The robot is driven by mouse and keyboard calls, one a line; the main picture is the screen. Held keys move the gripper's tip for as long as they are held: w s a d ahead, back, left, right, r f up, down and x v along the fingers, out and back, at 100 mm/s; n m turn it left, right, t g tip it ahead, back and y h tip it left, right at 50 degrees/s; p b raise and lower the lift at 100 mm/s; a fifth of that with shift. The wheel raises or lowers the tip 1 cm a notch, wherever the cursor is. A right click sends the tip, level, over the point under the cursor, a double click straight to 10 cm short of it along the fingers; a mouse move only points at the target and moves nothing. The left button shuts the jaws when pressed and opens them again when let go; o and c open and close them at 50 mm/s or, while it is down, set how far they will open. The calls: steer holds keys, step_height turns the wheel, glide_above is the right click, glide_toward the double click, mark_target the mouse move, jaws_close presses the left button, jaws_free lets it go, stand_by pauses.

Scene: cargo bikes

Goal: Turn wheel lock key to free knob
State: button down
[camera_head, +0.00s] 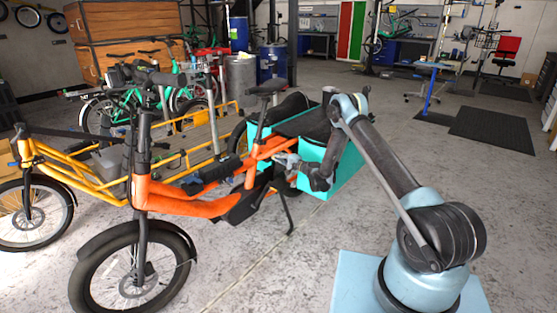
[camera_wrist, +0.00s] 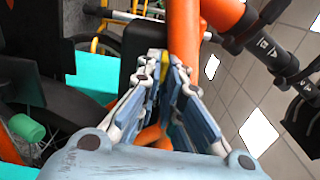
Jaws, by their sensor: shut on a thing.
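The orange cargo bike (camera_head: 185,197) stands on its kickstand at the middle left. My gripper (camera_head: 285,160) reaches its rear frame below the saddle, beside the teal cargo box (camera_head: 330,170). In the wrist view my gripper (camera_wrist: 164,66) has its blue-grey fingers close together, pointed in beside the orange frame tube (camera_wrist: 184,35). A small yellow piece (camera_wrist: 155,60) shows at the fingertips. The wheel lock key is mostly hidden between the fingers, and its angle cannot be told. I cannot pick out the lock body or a knob for certain.
A green cylindrical part (camera_wrist: 26,127) lies at the lower left of the wrist view. A yellow cargo bike (camera_head: 75,175) stands behind and left of the orange bike. The floor (camera_head: 500,215) to the right is clear.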

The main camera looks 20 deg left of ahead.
steer(key=c, duration=1.8)
jaws_free()
steer(key=shift+f, duration=0.15)
steer(key=shift+o, duration=0.2)
steer(key=v, duration=0.7)
steer(key=shift+d, duration=0.25)
